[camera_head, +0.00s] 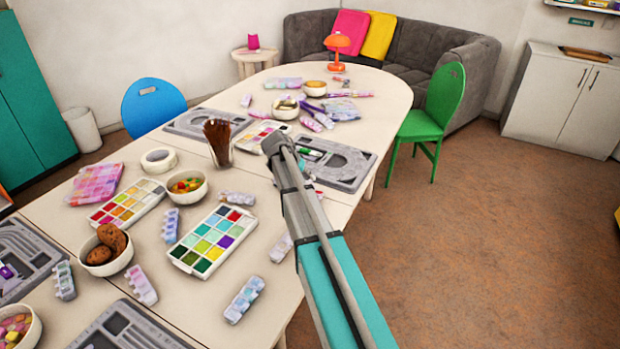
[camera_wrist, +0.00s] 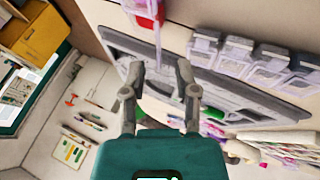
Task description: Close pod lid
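Several small pale pods with lidded cells lie on the table, among them one at the front (camera_head: 244,299), one by the cookie bowl (camera_head: 141,285) and one beside the paint palette (camera_head: 237,198). I cannot tell which lids stand open. A pinkish clear piece with red (camera_wrist: 146,9) is at the top, beyond the fingers. My gripper (camera_wrist: 160,68) is open, with nothing clearly held. In the head view its end (camera_head: 275,143) is over the table, by a grey bead board (camera_head: 350,168).
A green chair (camera_head: 425,118) stands at right. The floor (camera_head: 500,240) on the right is clear.

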